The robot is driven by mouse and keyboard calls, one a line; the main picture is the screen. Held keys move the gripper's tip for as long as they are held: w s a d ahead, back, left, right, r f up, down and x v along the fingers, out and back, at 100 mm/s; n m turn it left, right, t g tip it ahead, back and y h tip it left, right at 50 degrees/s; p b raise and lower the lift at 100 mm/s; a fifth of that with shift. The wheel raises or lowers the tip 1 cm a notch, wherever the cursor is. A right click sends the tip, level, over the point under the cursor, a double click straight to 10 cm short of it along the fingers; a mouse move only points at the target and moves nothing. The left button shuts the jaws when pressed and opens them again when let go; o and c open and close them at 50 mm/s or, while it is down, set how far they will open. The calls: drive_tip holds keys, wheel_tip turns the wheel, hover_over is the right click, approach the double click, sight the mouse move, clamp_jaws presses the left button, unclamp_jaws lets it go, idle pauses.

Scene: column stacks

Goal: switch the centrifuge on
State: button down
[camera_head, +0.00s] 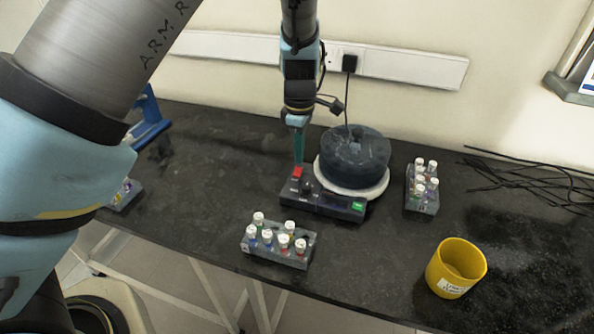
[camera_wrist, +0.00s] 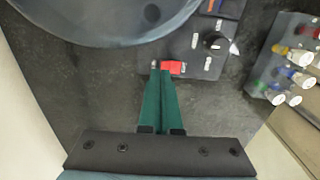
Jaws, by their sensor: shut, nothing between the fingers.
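The centrifuge has a round dark lid (camera_head: 355,155) on a white base, with a dark control panel (camera_head: 325,206) in front. A red switch (camera_head: 297,173) sits at the panel's left end, beside a black knob (camera_head: 306,187). A small green patch (camera_head: 358,206) shows at the panel's right. My gripper (camera_head: 299,163) points down at the red switch, its green fingers shut and empty. In the wrist view the fingertips (camera_wrist: 160,70) are at the edge of the red switch (camera_wrist: 174,68); I cannot tell whether they touch it. The knob (camera_wrist: 214,42) lies to the right, apart from the fingers.
A vial rack (camera_head: 280,250) stands in front of the panel, and another (camera_head: 422,200) right of the centrifuge. A yellow cup (camera_head: 456,268) is at the front right. Black cables (camera_head: 530,180) lie at the far right.

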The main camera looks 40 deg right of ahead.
sight(299, 168)
drive_tip(key=shift+f+b, duration=0.5)
drive_tip(key=shift+f, duration=0.55)
idle(0.6)
drive_tip(key=shift+r, duration=0.1)
wheel_tip(299, 168, up, 5)
drive_tip(key=p, duration=0.4)
drive_tip(key=shift+p, duration=0.35)
idle(0.3)
